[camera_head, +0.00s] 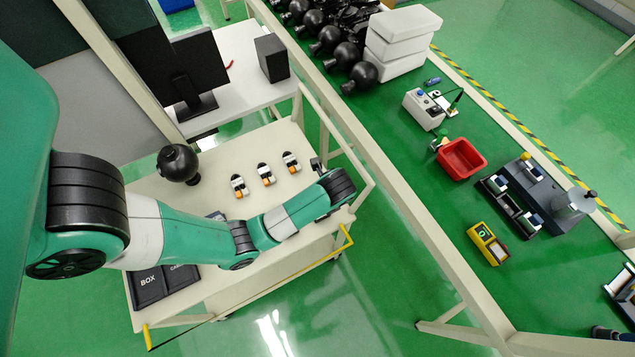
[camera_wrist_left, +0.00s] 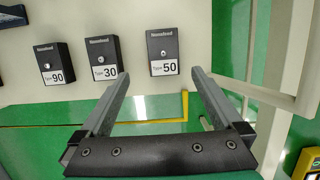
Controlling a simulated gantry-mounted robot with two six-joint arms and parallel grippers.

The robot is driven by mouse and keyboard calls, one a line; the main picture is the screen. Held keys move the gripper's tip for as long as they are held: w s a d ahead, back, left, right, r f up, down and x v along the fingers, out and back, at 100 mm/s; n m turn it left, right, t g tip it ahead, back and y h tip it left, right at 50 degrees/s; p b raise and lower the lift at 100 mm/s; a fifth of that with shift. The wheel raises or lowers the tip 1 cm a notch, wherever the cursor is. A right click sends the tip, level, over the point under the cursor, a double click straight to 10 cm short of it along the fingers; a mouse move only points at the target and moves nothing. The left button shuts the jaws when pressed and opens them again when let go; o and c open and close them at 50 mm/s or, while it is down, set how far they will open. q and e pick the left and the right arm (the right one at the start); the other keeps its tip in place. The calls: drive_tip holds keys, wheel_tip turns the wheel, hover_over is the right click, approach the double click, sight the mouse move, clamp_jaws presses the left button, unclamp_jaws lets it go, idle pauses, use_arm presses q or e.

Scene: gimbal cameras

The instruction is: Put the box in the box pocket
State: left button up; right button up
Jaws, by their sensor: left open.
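Three small dark boxes stand in a row on the cream cart top: left (camera_head: 238,187), middle (camera_head: 265,174) and right (camera_head: 292,162). The left wrist view shows three black boxes labelled Type 90 (camera_wrist_left: 53,63), Type 30 (camera_wrist_left: 104,58) and Type 50 (camera_wrist_left: 163,51). My left gripper (camera_wrist_left: 158,77) is open and empty, with the Type 50 box just beyond its fingertips, not between them. In the head view this gripper (camera_head: 318,164) is near the cart's right side. The black pocket marked BOX (camera_head: 148,286) is at the cart's lower left, partly behind my arm. My right gripper is out of view.
A black pocket with a partly hidden label (camera_head: 183,276) adjoins the BOX pocket. A black round object (camera_head: 178,162) stands at the cart's back left. A green bench holds a red bin (camera_head: 461,158).

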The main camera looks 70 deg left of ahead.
use_arm(q)
drive_tip(key=b+x, duration=0.2)
drive_tip(key=x, duration=0.1)
drive_tip(key=shift+f, duration=0.35)
drive_tip(key=shift+a+f, duration=0.2)
drive_tip(key=shift+f, duration=0.1)
drive_tip(key=b+x, duration=0.1)
drive_tip(key=x, duration=0.1)
drive_tip(key=b+x, duration=0.1)
drive_tip(key=x, duration=0.2)
drive_tip(key=shift+w+a, duration=0.15)
drive_tip(key=shift+w, duration=0.05)
clamp_jaws()
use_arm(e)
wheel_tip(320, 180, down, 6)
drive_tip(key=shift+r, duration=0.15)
use_arm(q)
drive_tip(key=shift+r, duration=0.15)
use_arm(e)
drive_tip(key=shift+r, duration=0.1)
